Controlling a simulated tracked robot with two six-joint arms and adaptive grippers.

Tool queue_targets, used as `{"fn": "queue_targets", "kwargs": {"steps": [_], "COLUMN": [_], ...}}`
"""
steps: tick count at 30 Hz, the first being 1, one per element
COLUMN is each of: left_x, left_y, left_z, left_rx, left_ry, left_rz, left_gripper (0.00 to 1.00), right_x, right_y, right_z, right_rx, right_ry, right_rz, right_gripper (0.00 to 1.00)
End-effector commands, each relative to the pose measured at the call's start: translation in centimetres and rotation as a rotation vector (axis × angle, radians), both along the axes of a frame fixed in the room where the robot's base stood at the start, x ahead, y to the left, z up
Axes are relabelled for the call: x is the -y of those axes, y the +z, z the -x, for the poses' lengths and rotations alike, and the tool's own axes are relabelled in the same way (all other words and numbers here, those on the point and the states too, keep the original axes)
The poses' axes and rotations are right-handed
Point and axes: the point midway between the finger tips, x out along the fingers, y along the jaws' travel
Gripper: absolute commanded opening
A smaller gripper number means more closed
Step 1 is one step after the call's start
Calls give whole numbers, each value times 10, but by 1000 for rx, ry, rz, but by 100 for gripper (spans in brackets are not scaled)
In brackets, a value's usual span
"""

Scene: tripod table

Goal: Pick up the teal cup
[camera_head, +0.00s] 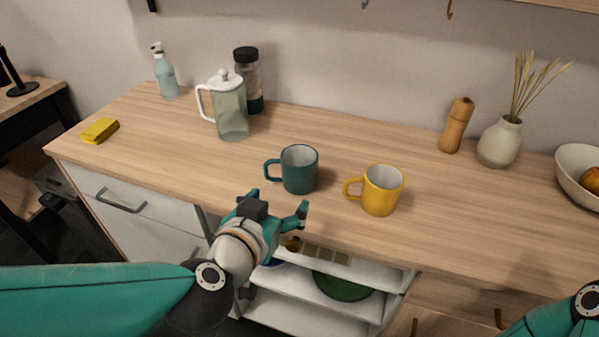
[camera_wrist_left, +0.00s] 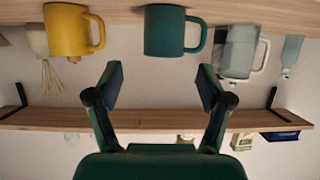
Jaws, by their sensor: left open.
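The teal cup (camera_head: 299,170) stands upright on the wooden counter, its handle pointing left in the head view. My left gripper (camera_head: 279,204) is open and empty in front of the cup, near the counter's front edge, and apart from it. In the left wrist view, which looks upside down, the teal cup (camera_wrist_left: 165,31) is at the top, beyond and between the open fingers (camera_wrist_left: 160,88). My right gripper is out of view; only a part of my right arm shows at the lower right of the head view.
A yellow mug (camera_head: 382,191) stands close to the right of the teal cup. Behind are a glass pitcher (camera_head: 231,112), a dark-lidded bottle (camera_head: 248,78) and a soap dispenser (camera_head: 165,75). A wooden mill (camera_head: 456,126) and a vase (camera_head: 499,143) stand right. Open shelves (camera_head: 310,296) lie below the counter.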

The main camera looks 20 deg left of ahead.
Motion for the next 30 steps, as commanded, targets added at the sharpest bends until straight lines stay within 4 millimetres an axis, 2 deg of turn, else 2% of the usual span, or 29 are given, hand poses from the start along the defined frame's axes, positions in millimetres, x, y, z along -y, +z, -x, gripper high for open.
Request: {"fn": "queue_targets", "kwargs": {"steps": [5,6,9,15,25,30], "left_x": [-7,-8,-10,-10,-11,-12], "left_y": [-7,-15,-26,-38,-45,-52], "left_z": [-16,-26,-46,-81,-103,-126], "left_rx": [-12,-9,-9,-5,-4,-4], "left_ry": [16,19,23,23,23,24], "left_rz": [-1,-1,0,2,3,3], "left_gripper": [80,80,80,80,80,80], "right_x": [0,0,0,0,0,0], "right_y": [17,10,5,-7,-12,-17], "right_z": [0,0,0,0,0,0], "right_rx": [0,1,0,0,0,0], "right_ry": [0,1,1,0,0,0], "right_rz": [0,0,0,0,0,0], "right_gripper": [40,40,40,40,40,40]}}
